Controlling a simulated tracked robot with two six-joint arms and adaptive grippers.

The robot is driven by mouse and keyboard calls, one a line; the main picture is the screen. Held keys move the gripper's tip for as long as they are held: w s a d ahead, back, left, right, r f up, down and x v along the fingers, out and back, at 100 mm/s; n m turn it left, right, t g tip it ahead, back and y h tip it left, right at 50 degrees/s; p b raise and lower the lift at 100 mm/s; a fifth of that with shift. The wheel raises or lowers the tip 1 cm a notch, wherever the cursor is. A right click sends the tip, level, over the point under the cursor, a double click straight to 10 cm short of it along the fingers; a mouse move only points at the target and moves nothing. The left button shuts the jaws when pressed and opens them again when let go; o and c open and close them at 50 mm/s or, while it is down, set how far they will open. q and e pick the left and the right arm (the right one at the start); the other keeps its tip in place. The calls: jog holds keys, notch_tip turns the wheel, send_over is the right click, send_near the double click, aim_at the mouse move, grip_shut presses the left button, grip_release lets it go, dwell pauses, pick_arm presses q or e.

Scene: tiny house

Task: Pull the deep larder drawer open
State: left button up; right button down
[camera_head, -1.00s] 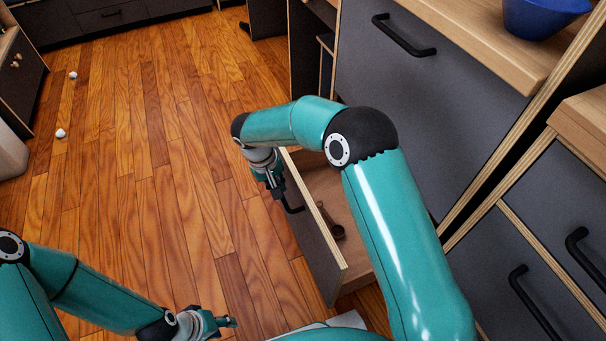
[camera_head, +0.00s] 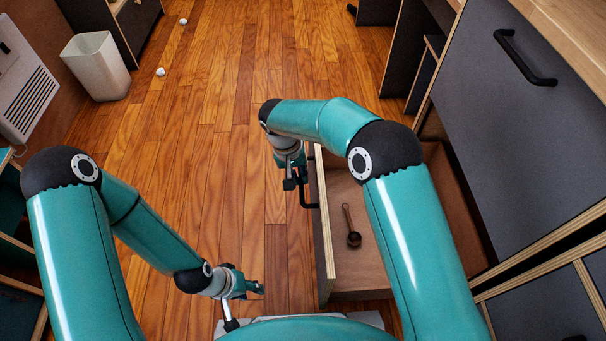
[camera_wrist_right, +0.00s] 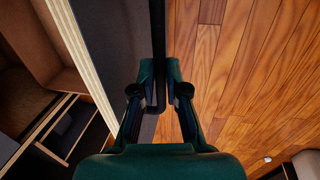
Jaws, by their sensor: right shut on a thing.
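The deep larder drawer (camera_head: 322,235) stands well out from the dark cabinet at right, its brown interior open to view. A small dark scoop or spoon (camera_head: 353,238) lies inside it. The drawer's black bar handle (camera_head: 308,192) is on its outer face; in the right wrist view the handle (camera_wrist_right: 157,30) runs between the fingers. My right gripper (camera_head: 292,180) is shut on this handle; it also shows in the right wrist view (camera_wrist_right: 159,82). My left gripper (camera_head: 254,288) hangs empty over the floor, left of the drawer; its finger opening is too small to judge.
A closed grey front with a black handle (camera_head: 524,58) is above and right of the drawer. A white bin (camera_head: 97,66) and two small white crumpled balls, one nearer (camera_head: 160,72), are at far left. The wooden floor (camera_head: 215,160) left of the drawer is clear.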

jog(key=c, duration=1.2)
grip_release()
jog(key=shift+r, duration=0.15)
notch_tip(320, 180, up, 12)
jog(key=a, duration=0.2)
jog(key=shift+a+f, duration=0.2)
jog(key=shift+f, duration=0.05)
